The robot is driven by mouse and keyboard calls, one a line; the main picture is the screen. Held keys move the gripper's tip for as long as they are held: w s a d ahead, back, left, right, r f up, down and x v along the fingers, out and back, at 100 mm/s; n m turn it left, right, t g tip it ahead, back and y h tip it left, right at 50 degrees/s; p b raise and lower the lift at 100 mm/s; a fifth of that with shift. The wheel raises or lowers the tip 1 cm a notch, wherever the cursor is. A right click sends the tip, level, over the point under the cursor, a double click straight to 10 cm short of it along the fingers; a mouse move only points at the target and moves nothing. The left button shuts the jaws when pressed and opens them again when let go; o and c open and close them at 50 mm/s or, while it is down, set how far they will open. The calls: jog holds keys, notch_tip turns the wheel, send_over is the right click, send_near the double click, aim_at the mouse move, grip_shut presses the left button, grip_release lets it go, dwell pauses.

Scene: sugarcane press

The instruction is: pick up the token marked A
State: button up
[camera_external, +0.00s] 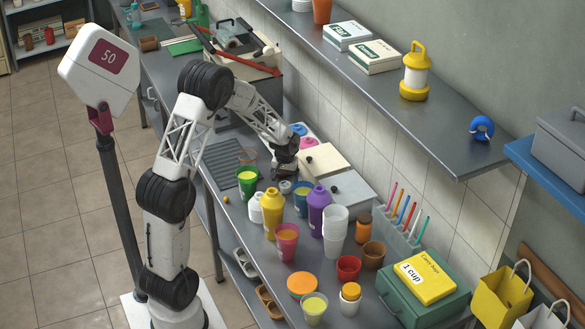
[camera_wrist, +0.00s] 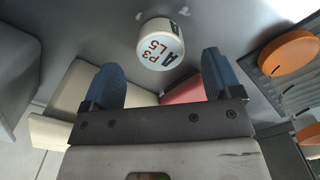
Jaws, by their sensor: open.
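The token marked A (camera_wrist: 160,46) is a short white cylinder with a dark "A" and the marks "P3" and "L5" on its face. In the wrist view it is on a grey surface, just beyond and between the fingertips. My gripper (camera_wrist: 160,62) is open, with its two blue fingers apart on either side of the token's line and nothing held. In the external view my gripper (camera_external: 285,164) is low over the counter, behind the cups. A small pale round item (camera_external: 285,187) sits just below it; I cannot tell if this is the token.
Several cups and bottles crowd the counter in front, including a green cup (camera_external: 247,182), yellow bottle (camera_external: 272,212) and purple bottle (camera_external: 318,210). An orange disc (camera_wrist: 288,53) shows at right in the wrist view.

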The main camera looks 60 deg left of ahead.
aim_at(285, 184)
jog(key=shift+f, duration=2.05)
jog(key=c, duration=1)
jog(key=shift+r, duration=0.1)
jog(key=shift+r, duration=4.9)
